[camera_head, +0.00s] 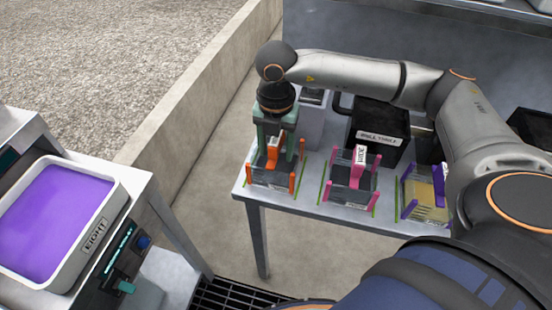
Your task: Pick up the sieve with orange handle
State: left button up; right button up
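The sieve with orange handle (272,157) is at the left end of the grey table. It has a dark, see-through basket with orange uprights at its sides. My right gripper (275,151), with green fingers, points down right over it. The fingers stand apart on either side of the orange handle, and I see no clear grip on it. The gripper hides part of the sieve's back. My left gripper is not in view.
A pink-handled sieve (352,178) and a purple-handled one (425,197) stand to the right in the same row. A black bin (381,134) is behind them. At left, a white tote (108,205) holds purple material. A concrete wall (190,110) runs behind.

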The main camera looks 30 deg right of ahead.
grip_shut()
dwell(1.2)
